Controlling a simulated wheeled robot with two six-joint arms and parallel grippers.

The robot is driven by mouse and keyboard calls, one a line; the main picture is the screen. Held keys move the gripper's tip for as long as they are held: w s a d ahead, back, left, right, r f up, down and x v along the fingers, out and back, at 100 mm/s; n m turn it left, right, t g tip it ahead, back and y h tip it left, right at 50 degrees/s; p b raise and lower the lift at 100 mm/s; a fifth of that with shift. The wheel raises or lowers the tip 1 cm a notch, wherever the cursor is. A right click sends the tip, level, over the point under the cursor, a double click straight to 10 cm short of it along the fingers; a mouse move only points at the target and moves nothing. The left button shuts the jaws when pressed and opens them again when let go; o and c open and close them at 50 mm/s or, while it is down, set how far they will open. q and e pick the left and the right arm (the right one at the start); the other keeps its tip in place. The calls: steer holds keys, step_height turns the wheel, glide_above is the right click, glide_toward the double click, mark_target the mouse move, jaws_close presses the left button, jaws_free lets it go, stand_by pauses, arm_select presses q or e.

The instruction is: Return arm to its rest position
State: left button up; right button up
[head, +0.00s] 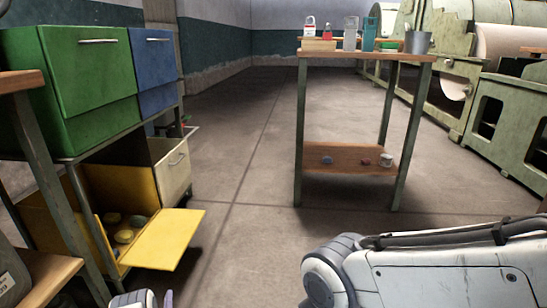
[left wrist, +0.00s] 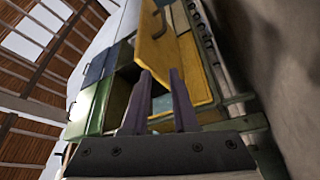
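My left gripper (left wrist: 160,100) shows in the left wrist view with its two dark fingers apart and nothing between them. In the head view only a small part of it (head: 150,299) shows at the bottom edge, below the yellow bin. In the wrist view its fingers point toward the yellow bin's open front (left wrist: 168,45); I cannot tell the distance. My right arm (head: 430,275) lies across the lower right of the head view. Its gripper is out of view.
The yellow bin's flap (head: 165,238) hangs open, with several round yellowish things (head: 124,236) inside. Green (head: 85,75) and blue (head: 153,65) bins sit above. A table (head: 365,57) with bottles stands ahead. The floor (head: 245,190) between is clear.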

arm_select(q)
steer(key=w+d+r+m+g+h+p, duration=0.5)
steer(key=w+d+r+m+p, duration=0.15)
steer(key=w+d+r, duration=0.9)
steer(key=s+d+r+m+g+h+p, duration=0.1)
steer(key=s+d+r+m+g+p, duration=0.2)
steer(key=d+r, duration=0.45)
steer(key=s+d+r+m+g+h+p, duration=0.1)
steer(key=s+d+r+m+g, duration=0.15)
steer(key=s+d+r, duration=0.55)
steer(key=s+d+r+m+g+p, duration=0.3)
steer(key=s+r+m+g+p, duration=0.25)
steer(key=s+r, duration=1.05)
steer(key=s+a+r+m+g+p, duration=0.2)
steer(key=s+r+m, duration=0.1)
steer(key=s, duration=0.8)
steer(key=s+a+r+m+g+p, duration=0.1)
steer(key=s+a+r+m+g, duration=0.15)
steer(key=s, duration=0.95)
step_height(320, 180, up, 38)
steer(key=p, duration=3.7)
steer(key=shift+w+d+f+t+y, duration=0.25)
steer(key=shift+w+t+y, duration=0.1)
steer(key=shift+t+y, duration=0.1)
